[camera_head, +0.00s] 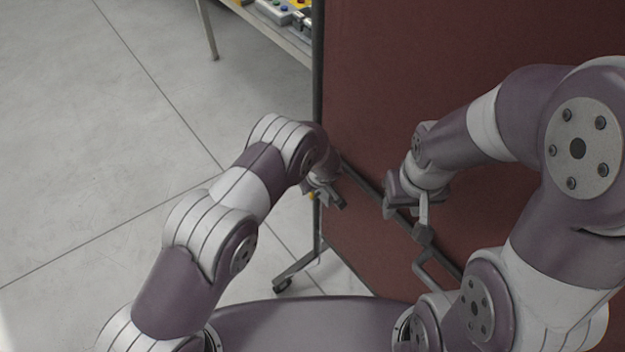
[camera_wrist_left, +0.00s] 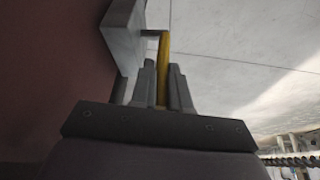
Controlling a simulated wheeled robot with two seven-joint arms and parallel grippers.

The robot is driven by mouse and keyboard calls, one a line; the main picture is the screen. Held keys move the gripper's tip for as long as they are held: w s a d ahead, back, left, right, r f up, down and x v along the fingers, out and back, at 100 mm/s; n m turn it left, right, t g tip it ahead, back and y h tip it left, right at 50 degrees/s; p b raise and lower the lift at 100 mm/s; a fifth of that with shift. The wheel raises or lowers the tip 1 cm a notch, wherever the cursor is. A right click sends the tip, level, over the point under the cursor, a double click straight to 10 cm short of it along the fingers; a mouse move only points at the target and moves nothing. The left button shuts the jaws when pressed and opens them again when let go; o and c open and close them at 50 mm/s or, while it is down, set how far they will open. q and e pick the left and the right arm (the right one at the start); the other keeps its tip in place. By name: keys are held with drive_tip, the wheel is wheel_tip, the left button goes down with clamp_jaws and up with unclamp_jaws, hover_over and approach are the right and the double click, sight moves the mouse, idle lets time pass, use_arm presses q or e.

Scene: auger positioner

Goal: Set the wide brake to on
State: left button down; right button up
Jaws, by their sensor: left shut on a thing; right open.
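A yellow bar (camera_wrist_left: 164,62), which looks like the brake's handle, stands out by a grey block (camera_wrist_left: 124,36) at the red panel's edge in the left wrist view. My left gripper (camera_wrist_left: 163,75) is shut on this bar, its fingers on either side. In the head view my left gripper (camera_head: 330,194) is at the panel's left edge, with a scrap of yellow (camera_head: 311,196) beside it; the rest is hidden by the arm. My right gripper (camera_head: 407,212) is open in front of the panel. I cannot read any on or off marking.
The dark red panel (camera_head: 400,60) fills the right side on a wheeled frame with a caster (camera_head: 282,285). A grey rail (camera_head: 365,182) runs slantwise across it, near a bent grey crank-like piece (camera_head: 427,268). A table (camera_head: 283,35) with parts stands behind. The left floor is clear.

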use_arm(q)
drive_tip(key=shift+s+a+f, duration=0.4)
drive_tip(key=shift+f, duration=0.1)
drive_tip(key=c, duration=1.4)
unclamp_jaws()
drive_tip(key=shift+w+a+r, duration=0.1)
drive_tip(key=shift+w+r, duration=0.1)
drive_tip(key=shift+w, duration=0.05)
drive_tip(key=shift+r, duration=0.1)
drive_tip(key=shift+d+r, duration=0.1)
drive_tip(key=shift+d, duration=0.1)
drive_tip(key=shift+d+r, duration=0.1)
drive_tip(key=shift+r, duration=0.15)
drive_tip(key=b+v, duration=0.1)
drive_tip(key=v, duration=1.1)
